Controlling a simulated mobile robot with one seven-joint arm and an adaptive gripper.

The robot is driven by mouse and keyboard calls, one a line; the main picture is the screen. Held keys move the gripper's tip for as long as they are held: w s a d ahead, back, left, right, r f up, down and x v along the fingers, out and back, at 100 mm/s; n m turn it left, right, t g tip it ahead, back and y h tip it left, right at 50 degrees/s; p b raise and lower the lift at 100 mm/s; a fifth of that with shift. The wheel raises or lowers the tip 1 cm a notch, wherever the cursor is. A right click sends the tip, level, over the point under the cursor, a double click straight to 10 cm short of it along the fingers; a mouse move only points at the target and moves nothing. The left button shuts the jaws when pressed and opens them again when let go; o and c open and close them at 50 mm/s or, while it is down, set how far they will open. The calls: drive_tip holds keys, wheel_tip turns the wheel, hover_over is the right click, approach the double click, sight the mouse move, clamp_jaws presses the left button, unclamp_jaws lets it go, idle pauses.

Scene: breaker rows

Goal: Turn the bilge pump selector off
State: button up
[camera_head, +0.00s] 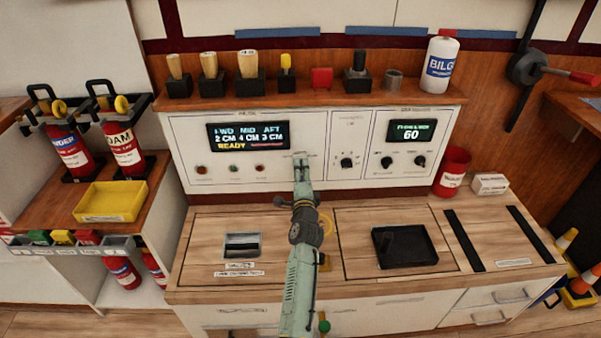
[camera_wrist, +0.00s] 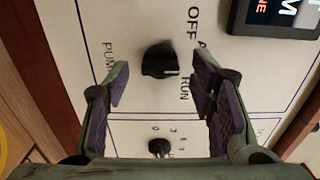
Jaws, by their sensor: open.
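The selector is a black knob (camera_wrist: 158,60) on the white panel, with OFF, RUN and PUMP lettering around it. Its small white mark lies on the side toward RUN rather than OFF. My gripper (camera_wrist: 162,85) is open and empty. Its two fingers appear on either side of the knob, with gaps to both; how far off the panel they are I cannot tell.
Another knob (camera_wrist: 158,146) with a number scale is close by in the wrist view. A display (camera_head: 248,136) is on the panel's left. A shelf (camera_head: 310,97) with levers and a bilge bottle (camera_head: 440,62) overhangs the panel.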

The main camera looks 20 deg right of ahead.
drive_tip(key=shift+w, duration=0.35)
drive_tip(key=shift+c, duration=0.4)
drive_tip(key=c, duration=1.1)
